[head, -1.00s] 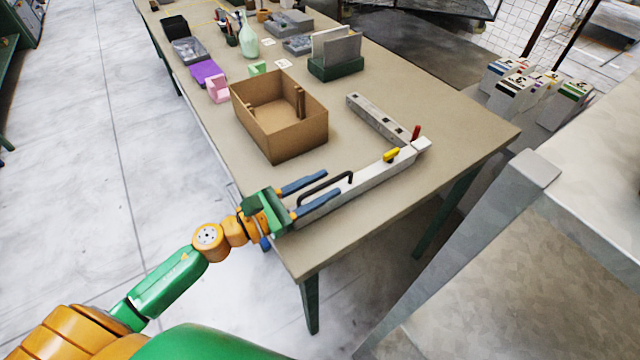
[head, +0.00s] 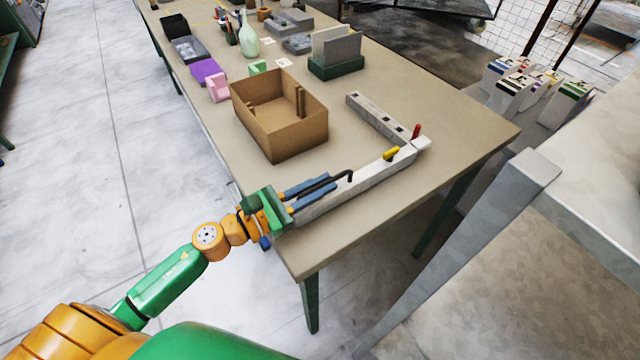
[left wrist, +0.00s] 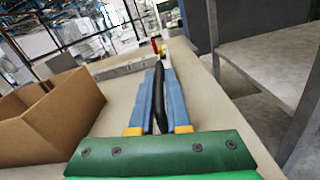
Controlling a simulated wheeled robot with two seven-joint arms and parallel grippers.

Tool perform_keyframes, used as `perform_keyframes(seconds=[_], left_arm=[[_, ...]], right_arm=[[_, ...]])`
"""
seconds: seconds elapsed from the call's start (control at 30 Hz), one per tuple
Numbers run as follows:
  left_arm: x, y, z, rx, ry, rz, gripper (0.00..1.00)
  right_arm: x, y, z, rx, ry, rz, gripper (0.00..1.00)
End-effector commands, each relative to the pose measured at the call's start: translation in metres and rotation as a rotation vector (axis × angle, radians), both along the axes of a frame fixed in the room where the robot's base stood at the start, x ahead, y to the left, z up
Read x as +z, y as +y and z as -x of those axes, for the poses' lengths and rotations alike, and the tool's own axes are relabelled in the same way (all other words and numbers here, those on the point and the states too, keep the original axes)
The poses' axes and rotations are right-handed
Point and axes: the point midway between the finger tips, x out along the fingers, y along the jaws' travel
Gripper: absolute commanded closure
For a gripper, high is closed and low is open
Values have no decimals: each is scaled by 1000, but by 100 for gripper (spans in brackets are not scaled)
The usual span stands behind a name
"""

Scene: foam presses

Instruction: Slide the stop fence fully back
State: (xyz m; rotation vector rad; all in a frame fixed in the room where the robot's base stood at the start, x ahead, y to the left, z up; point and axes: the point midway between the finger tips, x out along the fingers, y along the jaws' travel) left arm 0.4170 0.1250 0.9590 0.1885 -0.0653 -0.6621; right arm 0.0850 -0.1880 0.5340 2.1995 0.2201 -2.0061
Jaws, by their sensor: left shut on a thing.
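The stop fence is a long pale bar (head: 370,174) lying along the table's near right edge, with a black handle (head: 345,176) on it, a yellow knob (head: 391,153) and a red lever (head: 416,131) near its far end. A grey rail (head: 375,117) with dark holes meets it there at an angle. My left gripper (head: 320,188) has its blue fingers shut on the black handle. In the left wrist view the handle (left wrist: 159,90) runs between the two fingers. The handle's near part is partly hidden by the fingers. My right gripper is not in view.
An open cardboard box (head: 283,143) stands on the table left of the fence. A green holder with grey plates (head: 336,67) and small items stand farther back. The table (head: 450,120) is bare to the right of the rail. A grey frame (head: 535,167) stands at the right.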

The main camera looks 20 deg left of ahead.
Motion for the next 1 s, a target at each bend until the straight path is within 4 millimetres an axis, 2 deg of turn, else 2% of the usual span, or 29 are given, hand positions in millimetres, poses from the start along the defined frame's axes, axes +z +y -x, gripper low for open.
perform_keyframes(seconds=[0.67, 1.0], left_arm=[[1, -1, 1, -2, -1, 0, 100], [1, -29, 23, -4, -1, -1, 100]], right_arm=[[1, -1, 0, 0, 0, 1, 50], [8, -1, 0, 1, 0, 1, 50]])
